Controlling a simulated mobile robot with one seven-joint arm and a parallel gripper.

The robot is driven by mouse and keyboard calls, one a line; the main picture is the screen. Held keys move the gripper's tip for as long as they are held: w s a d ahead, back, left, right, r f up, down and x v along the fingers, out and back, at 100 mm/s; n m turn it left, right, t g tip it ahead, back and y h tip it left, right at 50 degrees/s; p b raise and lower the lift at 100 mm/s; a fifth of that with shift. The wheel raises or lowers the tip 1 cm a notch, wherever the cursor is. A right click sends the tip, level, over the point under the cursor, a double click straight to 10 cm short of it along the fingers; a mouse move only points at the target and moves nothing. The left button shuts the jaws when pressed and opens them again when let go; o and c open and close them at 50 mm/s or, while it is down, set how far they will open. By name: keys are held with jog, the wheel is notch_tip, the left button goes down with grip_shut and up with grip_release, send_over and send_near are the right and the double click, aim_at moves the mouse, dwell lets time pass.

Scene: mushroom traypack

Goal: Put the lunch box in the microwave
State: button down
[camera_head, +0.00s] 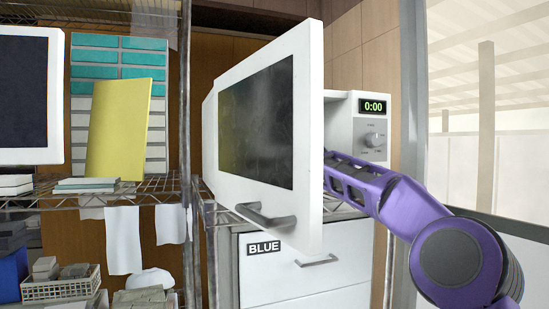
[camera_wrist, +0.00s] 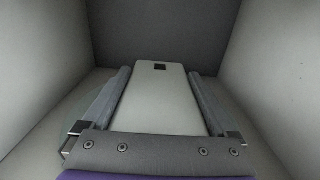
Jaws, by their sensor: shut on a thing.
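The white microwave (camera_head: 345,120) stands on a wire rack in the head view, its panel reading 0:00. Its door (camera_head: 308,130) is open and swung toward me, with a dark window and a grey handle (camera_head: 265,216). My purple arm reaches behind the door into the microwave, so the gripper is hidden in the head view. In the wrist view my gripper (camera_wrist: 160,98) is shut on the white lunch box (camera_wrist: 160,103), one finger along each side. The lunch box has a small dark square near its far end. Pale walls and a dark back wall of the cavity surround it.
A white cabinet labelled BLUE (camera_head: 285,262) is below the microwave. At left are a wire shelf (camera_head: 110,192), a yellow board (camera_head: 120,128) and a basket (camera_head: 60,285). The open door stands close beside my arm. A window is at right.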

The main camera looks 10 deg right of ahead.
jog(key=shift+c, duration=0.3)
grip_release()
jog(key=shift+f, duration=0.15)
jog(key=shift+o, duration=0.3)
jog(key=shift+r, duration=0.25)
jog(key=s, duration=0.3)
jog(key=s+d+b, duration=0.1)
jog(key=s, duration=0.3)
jog(key=s+d, duration=0.1)
jog(key=s, duration=0.2)
jog(key=shift+s+d, duration=0.2)
jog(key=shift+s, duration=0.7)
